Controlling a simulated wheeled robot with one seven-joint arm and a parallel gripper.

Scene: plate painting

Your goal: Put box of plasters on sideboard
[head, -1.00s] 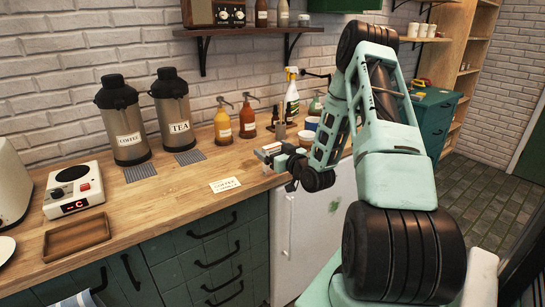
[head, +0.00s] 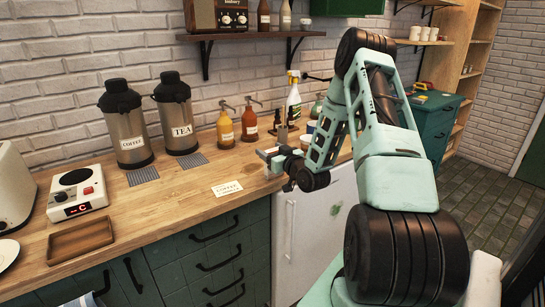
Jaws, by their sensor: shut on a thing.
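My gripper (head: 268,158) is low over the front part of the wooden counter, seen from behind and small. It is shut on a small pale thing (head: 271,174), whose face is mostly hidden; I cannot tell from its look whether it is the box of plasters. No other box of plasters can be made out. A teal cabinet with drawers (head: 436,122), possibly the sideboard, stands at the back right beyond my arm. A few small red and yellow things lie on its top.
The wooden counter (head: 180,205) holds two flasks (head: 125,125), sauce bottles (head: 225,128), a spray bottle (head: 294,98), a paper card (head: 227,188), a hot plate (head: 78,193) and a wooden tray (head: 80,241). Open tiled floor (head: 480,190) lies at the right.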

